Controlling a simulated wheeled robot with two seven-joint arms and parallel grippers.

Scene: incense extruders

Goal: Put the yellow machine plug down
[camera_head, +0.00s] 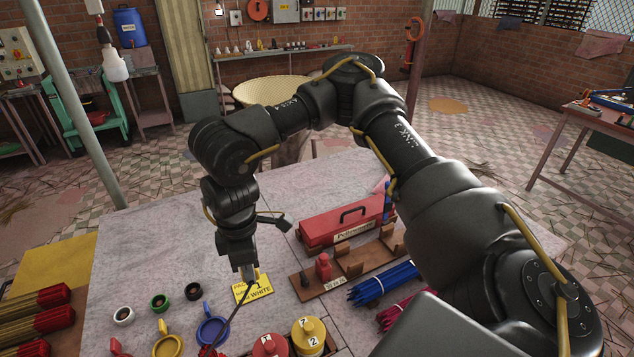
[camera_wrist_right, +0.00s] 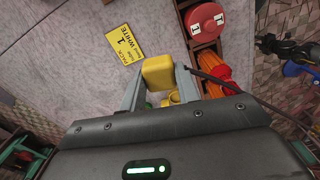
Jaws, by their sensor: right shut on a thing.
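My right gripper (camera_head: 248,277) reaches down over the table, fingers pointing down, close to the yellow card (camera_head: 259,291) marked "PACK 1 WHITE". In the right wrist view, its fingers (camera_wrist_right: 160,84) are shut on a yellow block-shaped plug (camera_wrist_right: 158,71), which shows between the fingertips. The card (camera_wrist_right: 122,42) lies beside the plug in that view, apart from it. In the head view the plug is hard to tell from the card behind it. A dark cord (camera_head: 233,314) runs from near the gripper towards the table's front. My left gripper is not in view.
Small white (camera_head: 123,316), green (camera_head: 160,302) and black (camera_head: 193,291) rings lie left of the card. Blue (camera_head: 212,331) and yellow (camera_head: 167,346) handled cups and a yellow canister (camera_head: 309,336) stand in front. A red toolbox (camera_head: 340,221) stands behind right.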

